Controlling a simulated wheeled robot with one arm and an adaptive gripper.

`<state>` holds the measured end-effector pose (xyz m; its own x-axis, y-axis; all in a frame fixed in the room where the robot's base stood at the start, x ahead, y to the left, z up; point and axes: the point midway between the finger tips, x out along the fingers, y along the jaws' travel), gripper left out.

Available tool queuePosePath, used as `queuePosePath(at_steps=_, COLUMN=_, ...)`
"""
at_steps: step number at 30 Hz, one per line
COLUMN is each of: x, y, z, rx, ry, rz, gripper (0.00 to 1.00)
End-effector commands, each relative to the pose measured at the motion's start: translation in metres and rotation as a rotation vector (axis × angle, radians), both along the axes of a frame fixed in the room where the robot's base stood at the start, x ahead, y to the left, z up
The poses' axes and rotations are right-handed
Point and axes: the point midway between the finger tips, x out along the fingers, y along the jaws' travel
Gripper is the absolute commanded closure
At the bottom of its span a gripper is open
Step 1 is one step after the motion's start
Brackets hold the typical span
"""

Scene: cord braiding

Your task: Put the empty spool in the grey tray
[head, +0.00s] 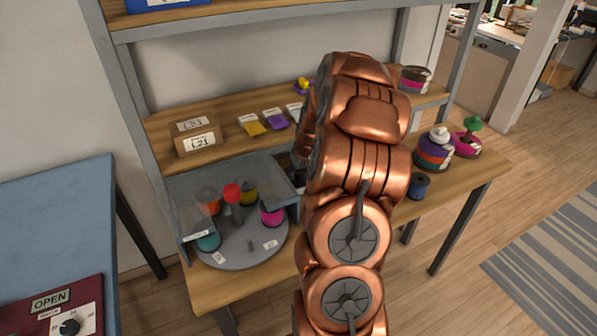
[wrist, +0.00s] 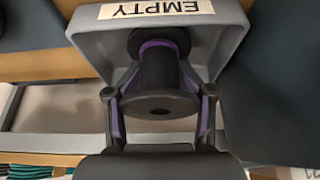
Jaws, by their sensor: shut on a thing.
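In the wrist view, my gripper (wrist: 160,84) is shut on a dark empty spool (wrist: 160,105), with a purple-lined finger on each side of its core. The near flange of the spool faces the camera. The grey tray (wrist: 88,48) with a white EMPTY label is right behind the spool. The far end of the spool overlaps the tray's inside in the picture. I cannot tell whether the spool touches the tray's floor. In the head view, my copper arm hides the gripper, the spool and the tray.
A round grey turntable (head: 236,258) with several coloured spools stands on the wooden bench at left, inside a grey frame. A blue spool (head: 418,186) and a multicoloured stack (head: 433,150) stand right of my arm. Cardboard boxes (head: 198,140) are on the shelf.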

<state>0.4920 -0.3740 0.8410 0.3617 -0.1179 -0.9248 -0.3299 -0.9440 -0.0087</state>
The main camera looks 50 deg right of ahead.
Motion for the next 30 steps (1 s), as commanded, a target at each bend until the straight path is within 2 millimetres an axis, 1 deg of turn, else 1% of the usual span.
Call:
queuePosePath(at_steps=5, x=0.000, y=0.000, z=-0.003, rx=0.000, ry=-0.001, rz=0.000, gripper=0.85)
queuePosePath(at_steps=6, x=0.000, y=0.000, z=-0.003, rx=0.000, ry=-0.001, rz=0.000, gripper=0.50)
queuePosePath(at_steps=12, x=0.000, y=0.000, z=-0.002, rx=0.000, ry=-0.001, rz=0.000, gripper=0.29)
queuePosePath(at_steps=15, x=0.000, y=0.000, z=-0.002, rx=0.000, ry=-0.001, rz=0.000, gripper=0.20)
queuePosePath(at_steps=24, x=0.000, y=0.000, z=-0.001, rx=0.000, ry=-0.001, rz=0.000, gripper=0.20)
queuePosePath(at_steps=28, x=0.000, y=0.000, z=0.003, rx=-0.002, ry=-0.003, rz=0.000, gripper=0.20)
queuePosePath(at_steps=30, x=-0.002, y=0.000, z=0.009, rx=-0.003, ry=-0.004, rz=-0.001, gripper=0.20)
